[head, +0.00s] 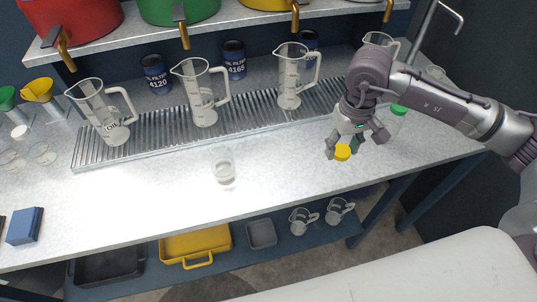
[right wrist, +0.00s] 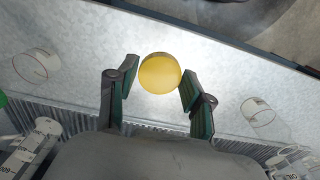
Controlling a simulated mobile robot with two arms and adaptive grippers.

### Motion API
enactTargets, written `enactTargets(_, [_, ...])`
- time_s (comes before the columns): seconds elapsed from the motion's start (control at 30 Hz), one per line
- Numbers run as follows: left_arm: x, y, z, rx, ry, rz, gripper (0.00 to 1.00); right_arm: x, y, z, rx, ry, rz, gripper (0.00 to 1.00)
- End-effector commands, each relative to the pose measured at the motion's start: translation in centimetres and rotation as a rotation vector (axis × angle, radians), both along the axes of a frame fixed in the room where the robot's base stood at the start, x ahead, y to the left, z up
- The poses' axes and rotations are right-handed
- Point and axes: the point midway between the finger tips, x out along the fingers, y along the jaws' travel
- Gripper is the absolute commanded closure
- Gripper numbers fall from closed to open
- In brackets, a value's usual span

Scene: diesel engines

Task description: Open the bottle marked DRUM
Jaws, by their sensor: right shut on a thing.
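My right gripper (head: 344,147) is above the right part of the bench, shut on a round yellow cap (head: 343,153). In the right wrist view the yellow cap (right wrist: 160,73) sits at the fingertips as a plain disc. No bottle body shows beneath it, and I cannot tell whether one is attached. A bottle with a green cap (head: 398,110) stands just behind my right gripper, partly hidden. I cannot read the word DRUM on anything. My left gripper is not in view.
Funnels (head: 38,90) are at the left. The bench front is mostly clear.

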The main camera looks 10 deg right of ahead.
Motion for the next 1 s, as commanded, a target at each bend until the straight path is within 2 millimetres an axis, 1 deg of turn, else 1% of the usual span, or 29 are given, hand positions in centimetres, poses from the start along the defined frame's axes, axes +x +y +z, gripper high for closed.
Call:
enactTargets(0.07, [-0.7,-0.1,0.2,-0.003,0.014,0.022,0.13,0.1,0.2,-0.1,0.002,0.002,0.002,0.91])
enactTargets(0.17, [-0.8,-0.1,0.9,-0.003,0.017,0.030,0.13,1.2,1.3,-0.9,0.003,0.003,0.004,0.91])
enactTargets(0.4, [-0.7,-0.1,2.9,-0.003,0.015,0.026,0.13,5.1,5.2,-4.1,0.002,0.004,0.002,0.91])
enactTargets(0.5, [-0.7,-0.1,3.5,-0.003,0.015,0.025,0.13,6.6,6.5,-5.3,0.002,0.004,0.002,0.91])
enactTargets(0.6, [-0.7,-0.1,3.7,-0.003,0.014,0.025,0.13,7.6,7.4,-6.3,0.002,0.003,0.000,0.91])
enactTargets(0.77, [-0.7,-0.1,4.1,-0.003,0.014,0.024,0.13,8.2,7.9,-7.2,0.000,0.003,0.000,0.91])
enactTargets(0.9, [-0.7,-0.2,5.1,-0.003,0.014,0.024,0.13,8.0,7.9,-9.1,0.000,0.006,0.000,0.91])
enactTargets(1.0, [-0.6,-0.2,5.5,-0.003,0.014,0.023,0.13,8.1,7.9,-10.3,0.000,0.003,-0.001,0.91])
